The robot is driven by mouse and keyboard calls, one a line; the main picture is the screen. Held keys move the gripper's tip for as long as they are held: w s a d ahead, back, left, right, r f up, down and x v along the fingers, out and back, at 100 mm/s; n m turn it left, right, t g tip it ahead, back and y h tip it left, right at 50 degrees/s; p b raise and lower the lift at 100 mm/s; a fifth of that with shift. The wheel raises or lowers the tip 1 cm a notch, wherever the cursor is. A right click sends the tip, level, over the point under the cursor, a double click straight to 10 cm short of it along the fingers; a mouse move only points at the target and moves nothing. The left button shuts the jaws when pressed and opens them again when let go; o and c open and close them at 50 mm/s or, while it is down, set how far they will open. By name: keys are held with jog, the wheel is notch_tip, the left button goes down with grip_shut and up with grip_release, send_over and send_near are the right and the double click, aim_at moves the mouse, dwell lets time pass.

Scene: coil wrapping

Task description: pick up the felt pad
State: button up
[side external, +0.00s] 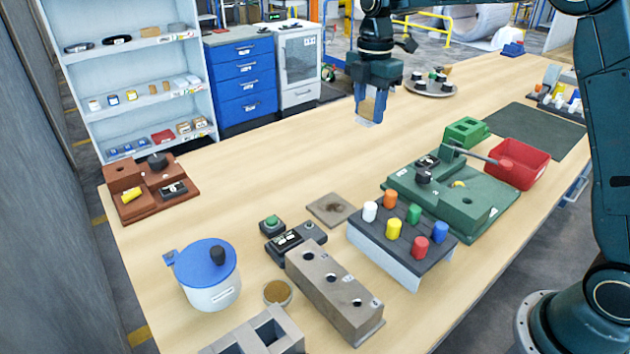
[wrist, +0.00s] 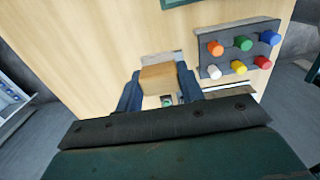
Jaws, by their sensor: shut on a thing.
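The felt pad (side external: 367,107) looks like a tan block with a pale grey layer at its lower end. My gripper (side external: 370,115) is shut on it and holds it above the far part of the table. In the wrist view the pad (wrist: 159,77) sits between the two blue fingers of my gripper (wrist: 159,90), with a grey edge showing beyond the tan block. The fingers hide the pad's sides.
A flat brown square plate (side external: 332,209) lies mid-table. Nearby are a rack of coloured pegs (side external: 402,232), a green fixture (side external: 455,195), a red bin (side external: 517,163) and a blue-lidded pot (side external: 208,275). The table below my gripper is mostly clear.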

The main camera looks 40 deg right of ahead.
jog(key=shift+r, duration=0.4)
jog(key=o, duration=0.5)
jog(key=c, duration=0.4)
jog(key=a+f, duration=0.3)
jog(key=a, duration=0.1)
jog(key=a+f, duration=0.4)
jog(key=a, duration=0.1)
jog(key=a+f, duration=0.3)
jog(key=a, duration=0.1)
jog(key=shift+s+a+f, duration=0.15)
jog(key=shift+s+f, duration=0.2)
jog(key=shift+f, duration=0.05)
